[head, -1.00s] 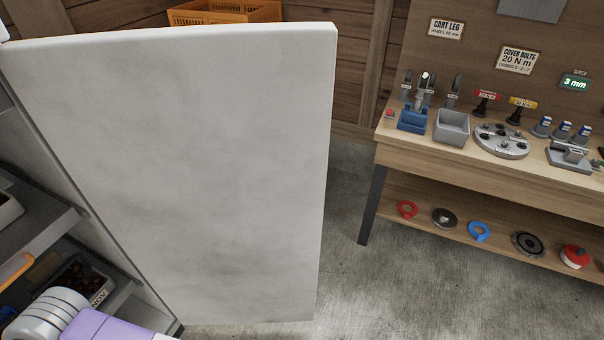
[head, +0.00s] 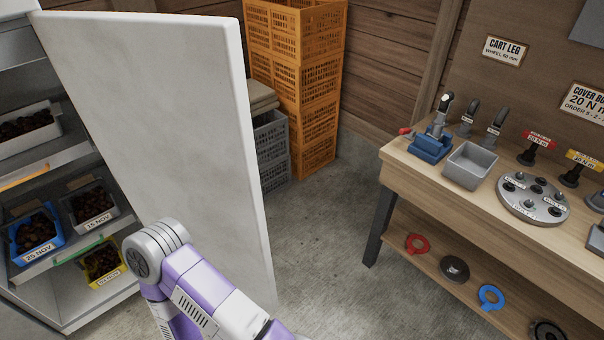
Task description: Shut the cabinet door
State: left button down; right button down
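The cabinet door (head: 165,110) is a large off-white panel standing open in the left half of the head view. The cabinet (head: 85,297) is at the far left, with its shelves exposed to the left of the door. A purple and white arm of mine crosses in front of the lower part of the door. Its gripper is outside the picture, so I cannot see whether it touches the door. My other gripper is not in view either.
Labelled bins of chestnuts, including a blue bin (head: 38,262), sit on the shelves. Orange crates (head: 305,100) and grey crates (head: 272,150) stand behind the door. A wooden workbench (head: 400,152) with tools is at right. Concrete floor (head: 325,225) lies clear between door and bench.

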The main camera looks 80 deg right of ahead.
aim_at(164, 99)
jog(key=z, duration=1.55)
